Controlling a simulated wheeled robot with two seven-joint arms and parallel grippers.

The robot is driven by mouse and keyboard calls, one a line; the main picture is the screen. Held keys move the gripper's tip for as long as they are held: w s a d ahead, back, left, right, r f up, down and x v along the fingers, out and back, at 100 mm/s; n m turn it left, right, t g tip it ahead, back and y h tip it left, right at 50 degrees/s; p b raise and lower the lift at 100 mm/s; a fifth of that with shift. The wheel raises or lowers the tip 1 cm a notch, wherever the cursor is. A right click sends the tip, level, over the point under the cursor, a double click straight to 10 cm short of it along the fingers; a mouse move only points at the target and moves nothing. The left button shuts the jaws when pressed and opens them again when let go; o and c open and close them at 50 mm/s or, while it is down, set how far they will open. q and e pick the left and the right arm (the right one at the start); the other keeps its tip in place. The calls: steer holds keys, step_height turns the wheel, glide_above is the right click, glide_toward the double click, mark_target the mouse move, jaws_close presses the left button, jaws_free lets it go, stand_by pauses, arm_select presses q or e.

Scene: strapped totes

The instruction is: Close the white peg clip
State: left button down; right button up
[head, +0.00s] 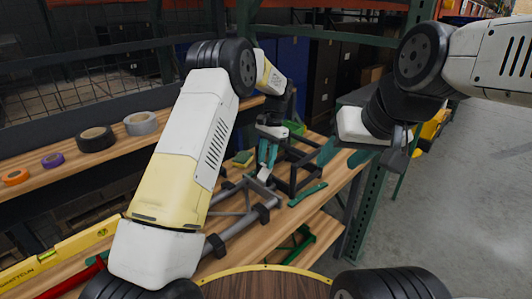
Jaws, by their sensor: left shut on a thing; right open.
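My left gripper (267,158) reaches down over the bench with its teal fingers shut on a small whitish piece, which looks like the white peg clip (263,172). The clip is small here and partly hidden by the fingers, so I cannot tell how far its halves are apart. It is at the near left side of a black open frame (286,178). My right gripper (343,158) is open and empty, to the right of the black frame near the bench's right edge, its teal fingers spread.
A grey tubular tool with black clamps (240,222) lies in front of the frame. Tape rolls (96,139) line the left shelf. A yellow level (58,252) is at lower left.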

arm_select(q)
steer(key=c, duration=1.1)
jaws_free()
steer(key=shift+v, duration=3.9)
